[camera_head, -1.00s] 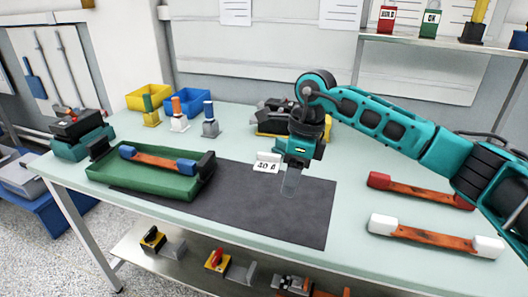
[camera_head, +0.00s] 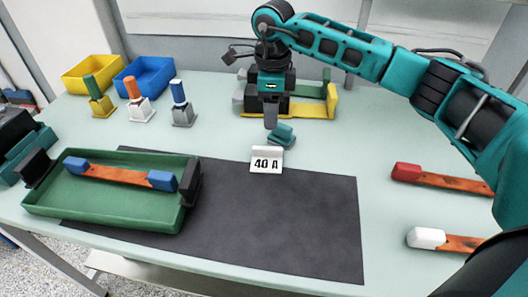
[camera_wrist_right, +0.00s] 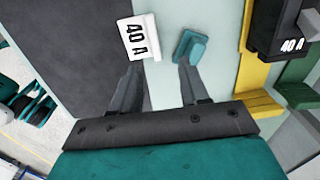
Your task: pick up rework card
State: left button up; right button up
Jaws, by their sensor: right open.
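No card reads as a rework card, so I cannot tell which thing it is. A white tent card marked 40 A (camera_head: 266,165) stands at the back edge of the dark mat; it also shows in the right wrist view (camera_wrist_right: 138,38). A small teal piece (camera_head: 283,135) lies just behind it, also in the wrist view (camera_wrist_right: 190,47). Upright tags stand at the back: green (camera_head: 98,97), orange (camera_head: 137,100) and blue (camera_head: 181,103). My right gripper (camera_head: 271,124) is open and empty above the table, its fingertips apart in the wrist view (camera_wrist_right: 161,66), near the card and teal piece. My left gripper is out of view.
A green tray (camera_head: 100,205) holds a blue-ended bar (camera_head: 118,173). A yellow-and-green fixture (camera_head: 310,108) stands behind my right gripper. Red-ended (camera_head: 445,181) and white-ended (camera_head: 455,242) bars lie right. Yellow (camera_head: 92,75) and blue (camera_head: 145,75) bins stand back left. The mat (camera_head: 310,230) is mostly bare.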

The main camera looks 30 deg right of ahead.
send_over(267, 148)
jog(key=d, duration=0.1)
notch_tip(267, 148, down, 5)
jog(key=shift+w+r, duration=0.15)
jog(key=shift+r, duration=0.05)
jog(key=f, duration=0.2)
jog(key=a+f, duration=0.1)
jog(key=f, duration=0.1)
jog(key=shift+f+p, duration=0.1)
jog(key=shift+p, duration=0.2)
jog(key=shift+d+f, duration=0.1)
jog(key=shift+f, duration=0.4)
grip_shut()
